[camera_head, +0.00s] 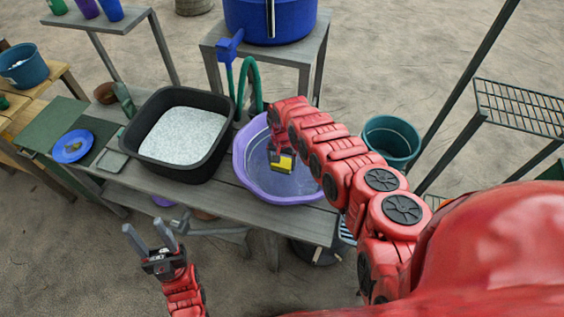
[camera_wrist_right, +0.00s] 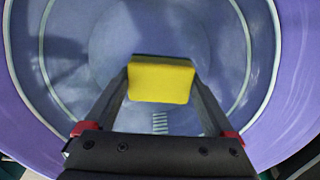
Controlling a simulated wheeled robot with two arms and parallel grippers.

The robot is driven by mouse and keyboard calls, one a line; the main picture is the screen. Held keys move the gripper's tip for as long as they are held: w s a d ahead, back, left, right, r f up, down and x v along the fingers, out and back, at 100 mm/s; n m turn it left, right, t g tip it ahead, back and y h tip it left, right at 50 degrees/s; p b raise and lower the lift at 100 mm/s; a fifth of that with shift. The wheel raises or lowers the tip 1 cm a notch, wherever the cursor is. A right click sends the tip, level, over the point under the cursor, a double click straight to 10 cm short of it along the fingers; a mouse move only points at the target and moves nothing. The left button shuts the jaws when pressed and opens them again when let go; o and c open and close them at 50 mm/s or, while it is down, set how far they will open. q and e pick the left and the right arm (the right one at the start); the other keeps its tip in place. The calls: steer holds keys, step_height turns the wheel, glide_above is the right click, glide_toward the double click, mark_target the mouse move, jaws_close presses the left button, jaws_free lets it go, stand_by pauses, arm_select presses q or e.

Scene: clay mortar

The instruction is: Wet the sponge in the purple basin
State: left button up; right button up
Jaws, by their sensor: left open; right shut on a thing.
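The purple basin (camera_head: 246,178) stands on the grey bench, right of the black tub. It holds what looks like clear water, and it fills the right wrist view (camera_wrist_right: 280,125). My right gripper (camera_head: 280,160) points down inside the basin's rim. It is shut on the yellow sponge (camera_head: 286,163), which has a dark side facing away. In the right wrist view the sponge (camera_wrist_right: 161,82) sits between the two fingertips. I cannot tell whether it touches the water. My left gripper (camera_head: 150,236) is open and empty, in front of the bench at the lower left.
A black tub (camera_head: 143,161) of pale grey material stands left of the basin. A blue barrel (camera_head: 270,20) with a tap and green hose (camera_head: 252,85) is behind. A teal bucket (camera_head: 391,138) is at the right, beside a wire rack (camera_head: 515,103). A blue plate (camera_head: 72,146) lies far left.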

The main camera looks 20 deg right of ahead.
mark_target(282, 162)
step_height(282, 162, up, 9)
steer(key=p, duration=0.9)
steer(key=shift+r, duration=0.15)
step_height(282, 162, up, 2)
steer(key=shift+r+p, duration=0.15)
steer(key=shift+p, duration=0.3)
